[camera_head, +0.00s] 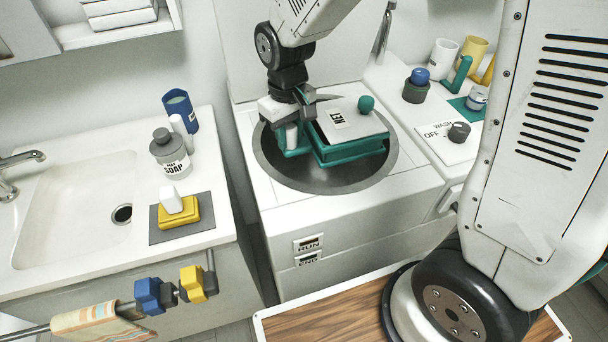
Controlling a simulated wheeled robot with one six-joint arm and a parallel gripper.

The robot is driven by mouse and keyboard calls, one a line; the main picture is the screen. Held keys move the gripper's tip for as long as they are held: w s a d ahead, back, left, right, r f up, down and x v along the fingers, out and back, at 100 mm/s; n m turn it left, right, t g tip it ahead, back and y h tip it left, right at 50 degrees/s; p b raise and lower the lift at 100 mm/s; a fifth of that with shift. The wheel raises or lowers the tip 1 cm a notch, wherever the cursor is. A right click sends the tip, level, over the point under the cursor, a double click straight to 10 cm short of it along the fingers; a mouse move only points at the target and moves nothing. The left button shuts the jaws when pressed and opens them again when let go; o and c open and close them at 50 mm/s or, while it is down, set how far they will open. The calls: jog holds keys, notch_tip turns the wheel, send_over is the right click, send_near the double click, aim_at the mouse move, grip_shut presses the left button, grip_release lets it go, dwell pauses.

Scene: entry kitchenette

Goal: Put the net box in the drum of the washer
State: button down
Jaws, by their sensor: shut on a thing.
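The net box (350,150) is a teal box with a pale grey lid, a dark label and a round teal knob. It is over the round dark drum opening (320,182) in the washer's (350,215) top. My gripper (292,135) is shut on the left side of the net box. The box hides the middle of the drum, and the dark metal rim shows around it. I cannot tell from this one view how far the box is above or inside the drum.
Right of the drum are a WASH/OFF dial (459,132), a blue-topped jar (417,88) and cups (444,58). My arm blocks the right side.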

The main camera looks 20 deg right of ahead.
aim_at(292, 146)
jog(key=shift+d+f, duration=0.15)
jog(key=shift+f, duration=7.85)
jog(key=shift+f, duration=0.45)
jog(key=c, duration=1.1)
grip_release()
jog(key=shift+r, duration=0.1)
notch_tip(292, 146, up, 13)
jog(key=shift+r, duration=0.1)
